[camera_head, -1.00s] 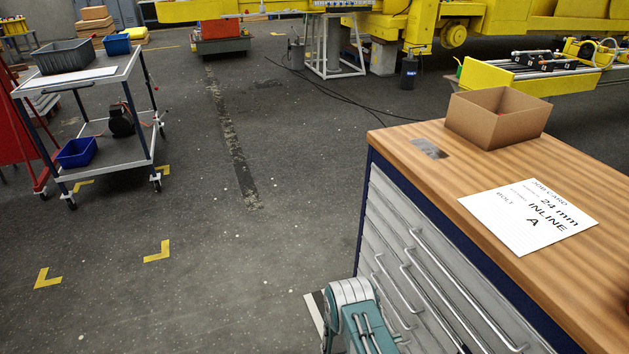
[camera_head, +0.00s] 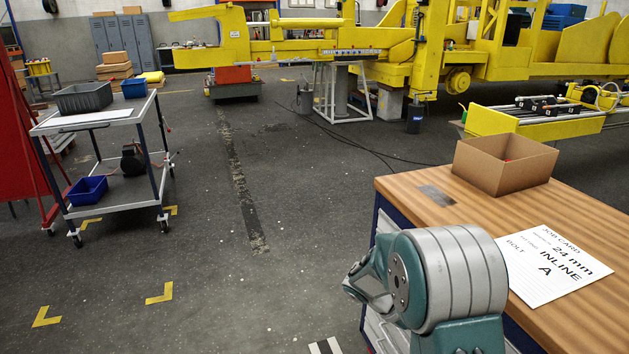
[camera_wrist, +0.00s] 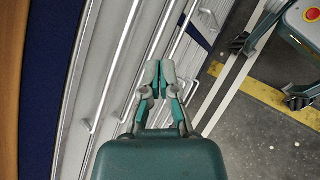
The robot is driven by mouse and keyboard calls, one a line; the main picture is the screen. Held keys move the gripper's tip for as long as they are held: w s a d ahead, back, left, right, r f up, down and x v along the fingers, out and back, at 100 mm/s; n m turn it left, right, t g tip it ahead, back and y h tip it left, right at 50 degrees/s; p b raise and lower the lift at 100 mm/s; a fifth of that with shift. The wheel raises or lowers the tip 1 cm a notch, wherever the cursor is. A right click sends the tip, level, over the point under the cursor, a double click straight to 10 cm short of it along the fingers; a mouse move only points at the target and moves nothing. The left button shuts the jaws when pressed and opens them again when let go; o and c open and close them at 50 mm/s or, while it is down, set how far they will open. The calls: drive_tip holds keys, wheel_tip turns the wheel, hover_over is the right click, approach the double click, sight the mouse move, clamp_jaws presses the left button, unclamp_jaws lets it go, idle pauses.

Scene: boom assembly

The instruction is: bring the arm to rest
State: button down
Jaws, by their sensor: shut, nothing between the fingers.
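My arm (camera_head: 445,280), teal with a grey ribbed joint, rises in front of the wooden-topped drawer cabinet (camera_head: 420,200) in the head view. It hides part of the cabinet's front and top edge. In the wrist view, my gripper (camera_wrist: 157,75) is shut and empty, its two grey-tipped fingers together. It is seen against the cabinet's grey drawer fronts and long bar handles (camera_wrist: 140,60). Whether the fingers touch a handle cannot be told for certain.
A trolley (camera_head: 100,120) with bins stands left. Yellow machinery (camera_head: 300,35) fills the back. The floor (camera_head: 220,270) between is clear.

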drive_tip(key=s+a+r+m+t+y, duration=0.3)
drive_tip(key=s+a+r+t+y, duration=0.1)
drive_tip(key=s+r, duration=0.5)
drive_tip(key=s+a+r+m+t+y, duration=0.4)
drive_tip(key=s+a+r+y, duration=0.1)
drive_tip(key=s+r, duration=0.5)
drive_tip(key=shift+s+a+r+m+y, duration=0.15)
drive_tip(key=shift+s+r+m+y, duration=0.25)
drive_tip(key=shift+s, duration=0.65)
drive_tip(key=shift+f, duration=0.1)
